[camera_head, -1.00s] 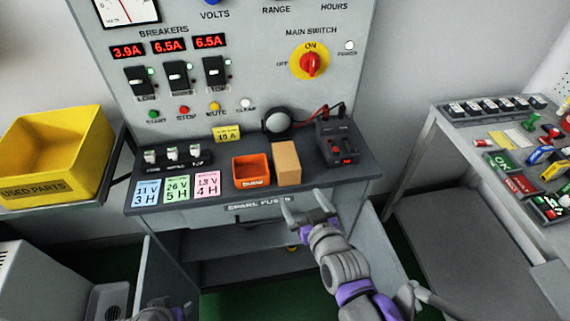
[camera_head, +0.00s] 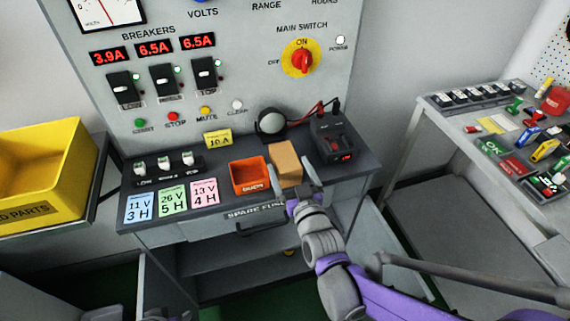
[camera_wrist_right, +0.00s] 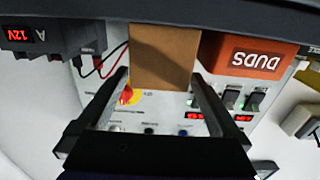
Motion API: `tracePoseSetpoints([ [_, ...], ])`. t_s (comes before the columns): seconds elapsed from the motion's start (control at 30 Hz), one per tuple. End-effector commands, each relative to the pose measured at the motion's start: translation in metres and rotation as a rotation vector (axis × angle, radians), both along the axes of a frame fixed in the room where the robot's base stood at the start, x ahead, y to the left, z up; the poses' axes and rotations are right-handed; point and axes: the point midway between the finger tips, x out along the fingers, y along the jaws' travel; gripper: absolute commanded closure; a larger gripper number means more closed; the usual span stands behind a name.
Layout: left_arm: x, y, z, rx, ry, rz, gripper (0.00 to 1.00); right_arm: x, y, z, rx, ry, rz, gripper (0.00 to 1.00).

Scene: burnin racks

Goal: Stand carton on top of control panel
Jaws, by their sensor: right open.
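The carton (camera_head: 285,163) is a plain tan box standing upright on the dark shelf of the bench, right of an orange bin. My right gripper (camera_head: 294,184) is open in front of the carton, its fingers pointing at it. In the right wrist view, the carton (camera_wrist_right: 165,52) lies between and just beyond the two spread fingers (camera_wrist_right: 160,80), with nothing gripped. I cannot tell whether a finger touches it. The control panel (camera_head: 235,90) is the tall grey board behind the shelf; its top edge is out of view. Only a sliver of my left arm shows at the bottom edge.
The orange DUDS bin (camera_head: 248,175) sits close left of the carton. A dark meter box (camera_head: 332,140) with red leads stands to its right, and a round grey knob (camera_head: 271,122) behind. Coloured cards (camera_head: 172,201) lie at left. A yellow bin (camera_head: 45,170) stands far left.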

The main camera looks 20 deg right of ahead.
Motion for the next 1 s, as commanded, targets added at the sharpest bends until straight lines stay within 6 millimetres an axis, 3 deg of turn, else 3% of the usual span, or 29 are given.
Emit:
tracePoseSetpoints([
  [0.3, 0.0, 0.0, -0.003, 0.0, 0.001, 0.0, 0.5, 0.043, 0.0, -0.001, 0.0, 0.001, 0.0, 0.0],
  [0.57, 0.0, 0.0, -0.003, 0.0, 0.001, 0.0, 0.5, 0.046, 0.001, -0.001, 0.0, 0.001, 0.0, 0.0],
  [1.0, 0.0, 0.0, -0.003, 0.0, 0.001, 0.0, 0.5, 0.046, 0.001, -0.001, 0.0, 0.001, 0.0, 0.77],
])
